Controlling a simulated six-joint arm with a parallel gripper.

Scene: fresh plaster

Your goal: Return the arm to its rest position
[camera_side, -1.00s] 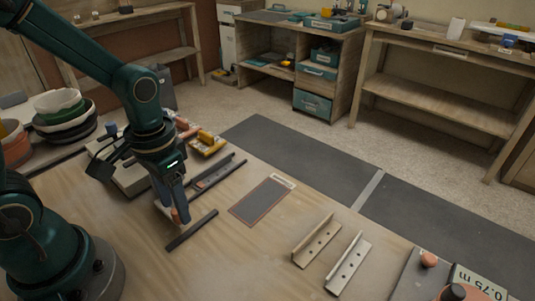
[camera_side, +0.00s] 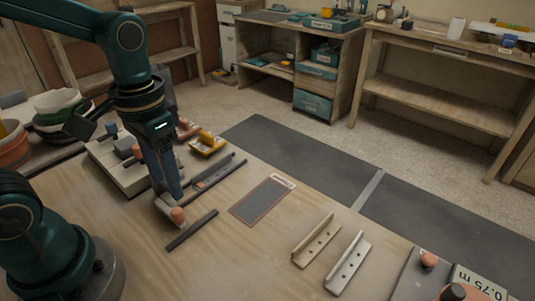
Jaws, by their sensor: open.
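My green arm hangs over the left part of the wooden worktable (camera_side: 130,225). My gripper (camera_side: 170,194) points down with long grey-blue fingers, above and just behind a small item with an orange knob (camera_side: 178,215). The gripper is open, and I see nothing held in it. The fingers partly hide the small item's base and the pale board behind them. I cannot tell the exact gap between the fingertips and the item.
Dark bars (camera_side: 192,230) lie near the gripper. A grey panel (camera_side: 262,200) lies mid-table, with metal angle pieces (camera_side: 345,262) to its right. Open table lies in front.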

